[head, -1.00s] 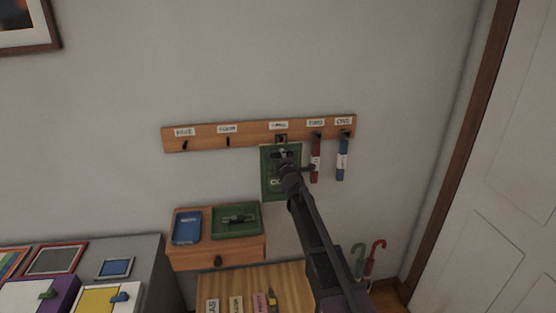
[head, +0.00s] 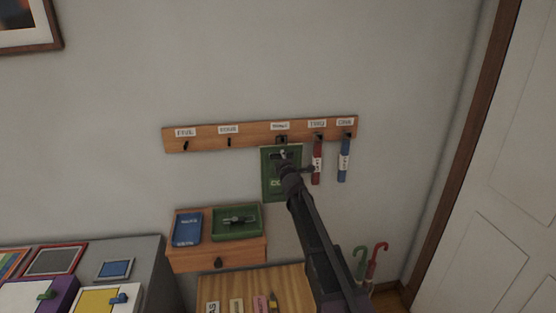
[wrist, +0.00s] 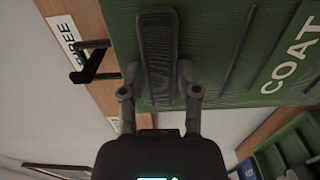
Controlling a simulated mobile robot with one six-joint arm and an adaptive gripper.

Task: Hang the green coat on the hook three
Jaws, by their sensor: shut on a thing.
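The green coat (head: 270,182) is a flat panel held upright against the wall, just below the hook labelled three (head: 281,140) on the wooden rack (head: 200,140). My gripper (head: 285,160) is shut on the coat near its top. In the wrist view the fingers (wrist: 160,75) grip a dark ribbed piece on the coat (wrist: 215,50). The black hook (wrist: 90,62) stands beside the coat's top edge there, close to its label. I cannot tell whether the coat touches the hook.
A red item (head: 317,165) and a blue item (head: 343,162) hang just right of the coat. Hooks five (head: 185,145) and four (head: 229,142) are bare.

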